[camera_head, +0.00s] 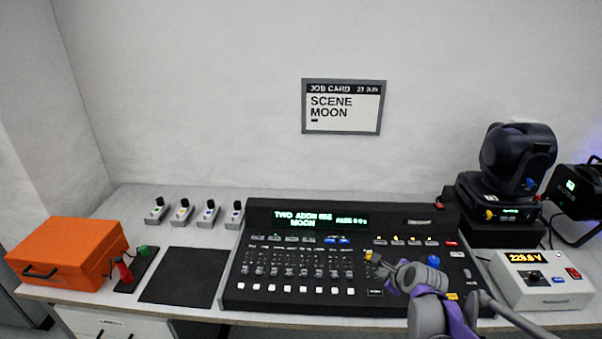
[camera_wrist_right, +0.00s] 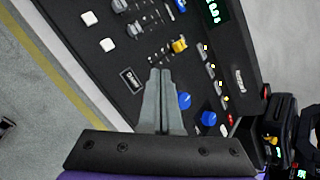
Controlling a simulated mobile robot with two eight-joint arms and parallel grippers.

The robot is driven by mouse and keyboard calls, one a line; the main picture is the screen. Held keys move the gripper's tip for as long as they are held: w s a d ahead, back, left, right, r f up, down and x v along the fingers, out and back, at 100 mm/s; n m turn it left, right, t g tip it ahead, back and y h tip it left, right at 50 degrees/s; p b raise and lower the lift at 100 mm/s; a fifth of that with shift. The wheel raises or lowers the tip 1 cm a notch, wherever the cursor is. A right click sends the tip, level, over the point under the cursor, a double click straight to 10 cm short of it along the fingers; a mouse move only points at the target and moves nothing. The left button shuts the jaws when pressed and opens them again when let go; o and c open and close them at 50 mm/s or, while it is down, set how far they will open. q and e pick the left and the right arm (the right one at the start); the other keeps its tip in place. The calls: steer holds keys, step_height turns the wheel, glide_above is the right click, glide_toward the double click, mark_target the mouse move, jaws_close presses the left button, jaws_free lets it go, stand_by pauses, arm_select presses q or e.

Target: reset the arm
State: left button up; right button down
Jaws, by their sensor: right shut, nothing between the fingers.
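My right gripper (camera_head: 384,268) reaches in from the lower right over the right part of the black lighting console (camera_head: 232,290). In the right wrist view its two grey fingers (camera_wrist_right: 160,78) lie together with nothing between them, pointing at the console's panel. A yellow knob (camera_wrist_right: 179,45) and two blue knobs (camera_wrist_right: 184,100) show close to the fingertips in that view. I cannot tell whether the fingertips touch the panel. My left gripper is not in view.
An orange case (camera_head: 70,250) and a dark mat (camera_head: 180,277) lie left. Several small switch units (camera_head: 183,210) stand behind. A moving-head lamp (camera_head: 515,165) and a voltage box (camera_head: 540,278) stand right. A job card (camera_head: 343,106) hangs on the wall.

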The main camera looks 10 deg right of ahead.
steer(key=s+a+n+g, duration=0.1)
steer(key=s+a+n, duration=0.4)
steer(key=s+n, duration=0.3)
steer(key=s+a+f+n+g, duration=0.1)
steer(key=s+a+n, duration=0.4)
steer(key=s+n, duration=0.4)
steer(key=s+a+n+g, duration=0.1)
steer(key=s+a+n, duration=0.4)
steer(key=s+n, duration=0.4)
steer(key=shift+s+f+g, duration=0.25)
steer(key=shift+s+g, duration=0.05)
steer(key=shift+s, duration=0.05)
